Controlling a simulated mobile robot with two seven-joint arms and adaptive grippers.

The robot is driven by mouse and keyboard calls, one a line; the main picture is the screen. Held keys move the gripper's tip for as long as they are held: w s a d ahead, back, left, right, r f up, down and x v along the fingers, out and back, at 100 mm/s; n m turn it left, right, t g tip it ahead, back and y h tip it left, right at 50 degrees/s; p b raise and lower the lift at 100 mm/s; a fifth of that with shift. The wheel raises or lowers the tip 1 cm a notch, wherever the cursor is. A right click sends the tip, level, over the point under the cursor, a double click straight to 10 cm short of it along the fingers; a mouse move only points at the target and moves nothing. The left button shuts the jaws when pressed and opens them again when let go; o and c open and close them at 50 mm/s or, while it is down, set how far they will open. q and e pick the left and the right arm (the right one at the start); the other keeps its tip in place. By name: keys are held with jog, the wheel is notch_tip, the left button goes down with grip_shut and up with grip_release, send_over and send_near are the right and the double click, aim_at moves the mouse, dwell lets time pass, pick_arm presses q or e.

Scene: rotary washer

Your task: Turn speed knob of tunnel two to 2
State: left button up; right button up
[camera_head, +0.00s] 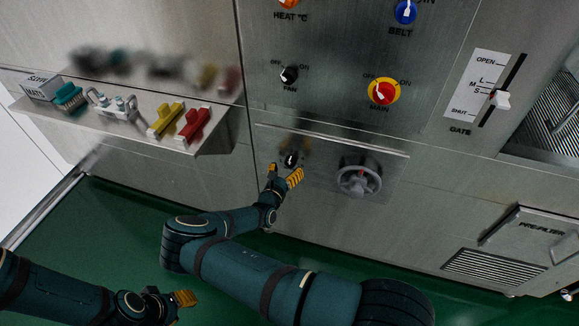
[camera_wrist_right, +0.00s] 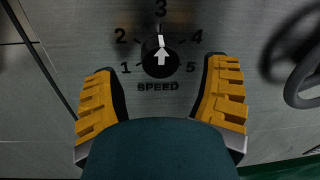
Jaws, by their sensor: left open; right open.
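The black speed knob (camera_head: 290,160) is on the steel panel at the middle of the head view, below the FAN knob. In the right wrist view the knob (camera_wrist_right: 161,57) sits in a dial marked 1 to 5 above the word SPEED. Its white arrow points up, at 3. My right gripper (camera_head: 284,172) is open just in front of the knob. In the wrist view its yellow-padded fingers (camera_wrist_right: 162,95) are apart, below and to both sides of the knob, not visibly touching it. My left gripper (camera_head: 187,299) is open and empty low at the left, above the green floor.
A grey handwheel (camera_head: 359,177) sticks out to the right of the speed knob. Above are the FAN knob (camera_head: 289,75), MAIN switch (camera_head: 383,91) and GATE slider (camera_head: 500,99). A shelf (camera_head: 200,150) with several items projects at the left.

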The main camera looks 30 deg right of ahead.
jog(key=shift+x, duration=1.35)
jog(key=c, duration=1.2)
jog(key=shift+n, duration=0.3)
jog(key=n, duration=0.5)
jog(key=shift+s, duration=0.1)
jog(key=n+t, duration=0.1)
jog(key=n, duration=0.5)
jog(key=shift+d, duration=0.15)
jog(key=shift+s+n, duration=0.1)
jog(key=shift+n, duration=0.3)
